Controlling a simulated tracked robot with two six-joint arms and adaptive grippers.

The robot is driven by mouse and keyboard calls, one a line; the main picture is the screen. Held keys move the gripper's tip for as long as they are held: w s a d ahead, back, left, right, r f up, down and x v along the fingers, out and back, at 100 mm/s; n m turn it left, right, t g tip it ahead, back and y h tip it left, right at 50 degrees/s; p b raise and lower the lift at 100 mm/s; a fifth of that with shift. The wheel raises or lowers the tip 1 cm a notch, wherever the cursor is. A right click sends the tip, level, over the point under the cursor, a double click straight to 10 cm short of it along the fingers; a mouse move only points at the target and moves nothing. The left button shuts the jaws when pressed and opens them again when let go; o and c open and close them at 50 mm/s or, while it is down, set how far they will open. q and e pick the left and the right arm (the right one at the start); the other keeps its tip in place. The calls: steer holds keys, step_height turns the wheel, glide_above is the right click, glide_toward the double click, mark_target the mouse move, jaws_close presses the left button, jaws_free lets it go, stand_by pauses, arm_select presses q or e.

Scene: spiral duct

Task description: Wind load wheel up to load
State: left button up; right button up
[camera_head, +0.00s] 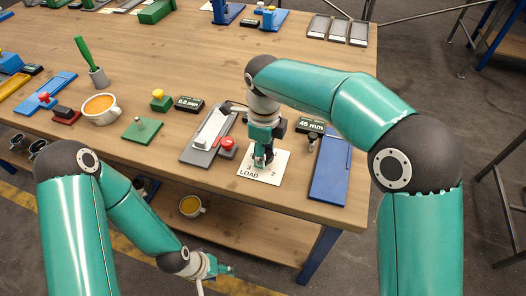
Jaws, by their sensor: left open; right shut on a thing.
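The load plate (246,171), a white square marked LOAD with digits around it, lies near the table's front edge. My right gripper (263,158) points down over the middle of this plate and is shut on the load wheel. The wheel itself is mostly hidden under the gripper, so its pointer position cannot be read. My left gripper (226,270) is open and empty, low in front of the table and below its top, well away from the plate.
A grey device with a red knob (228,144) stands just left of the plate. A blue tray (331,172) and a 45 mm display (311,125) are to its right. An orange-filled cup (101,108) is further left. A lower shelf (240,226) holds another cup (191,206).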

steer(key=shift+w+r+m, duration=0.25)
steer(key=shift+m, duration=0.35)
steer(key=o, duration=1)
steer(key=shift+o, duration=0.8)
steer(key=shift+d+f, duration=0.1)
steer(key=shift+s, duration=0.1)
steer(key=shift+f, duration=0.1)
step_height(320, 180, up, 12)
